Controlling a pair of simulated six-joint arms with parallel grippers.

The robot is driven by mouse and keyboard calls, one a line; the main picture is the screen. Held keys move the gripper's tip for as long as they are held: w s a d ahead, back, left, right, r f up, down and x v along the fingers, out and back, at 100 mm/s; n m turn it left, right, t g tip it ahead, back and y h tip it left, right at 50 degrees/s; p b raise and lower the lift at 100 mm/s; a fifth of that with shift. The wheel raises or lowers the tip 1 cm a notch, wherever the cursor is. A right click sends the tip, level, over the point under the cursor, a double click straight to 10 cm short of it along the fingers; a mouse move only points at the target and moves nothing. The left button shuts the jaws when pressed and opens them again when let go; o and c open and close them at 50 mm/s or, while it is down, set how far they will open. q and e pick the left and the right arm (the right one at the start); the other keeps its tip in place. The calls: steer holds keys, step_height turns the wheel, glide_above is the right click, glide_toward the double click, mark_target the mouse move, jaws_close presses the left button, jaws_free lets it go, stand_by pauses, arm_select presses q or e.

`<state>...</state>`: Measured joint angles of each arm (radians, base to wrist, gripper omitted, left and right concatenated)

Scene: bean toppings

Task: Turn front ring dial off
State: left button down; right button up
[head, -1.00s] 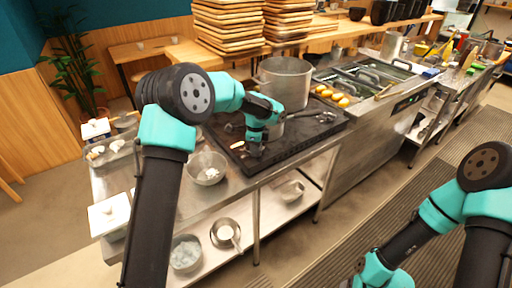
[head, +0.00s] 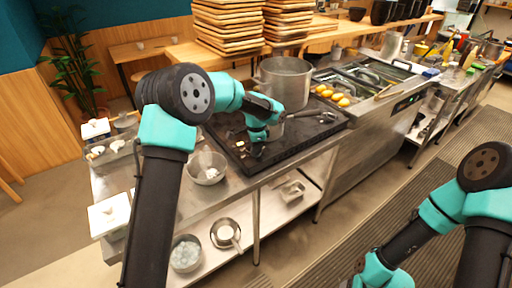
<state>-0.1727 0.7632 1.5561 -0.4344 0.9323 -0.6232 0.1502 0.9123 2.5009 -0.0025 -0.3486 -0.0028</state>
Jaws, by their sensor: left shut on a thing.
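The black stove (head: 300,146) stands on the steel counter, with a large steel pot (head: 284,82) at its back. My left gripper (head: 257,150) points down at the stove's near left part. It is shut on a small dark thing at the stove top, which looks like the front ring dial; the fingers mostly hide it. The dial's setting cannot be made out. A dark long-handled utensil or pan handle (head: 312,114) lies across the stove to the right of the gripper. My right arm shows at the lower right, but its fingertips cannot be made out.
A metal bowl (head: 206,167) sits on the counter left of the stove. White-lidded containers (head: 108,214) stand at the counter's left end. Yellow lemons (head: 332,95) lie right of the pot. More bowls (head: 225,233) are on the lower shelf. The floor in front is clear.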

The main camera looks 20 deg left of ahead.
arm_select(q)
steer(key=c, duration=1.1)
jaws_free()
steer(key=shift+r, duration=0.15)
step_height(320, 180, up, 17)
steer(key=shift+r, duration=0.1)
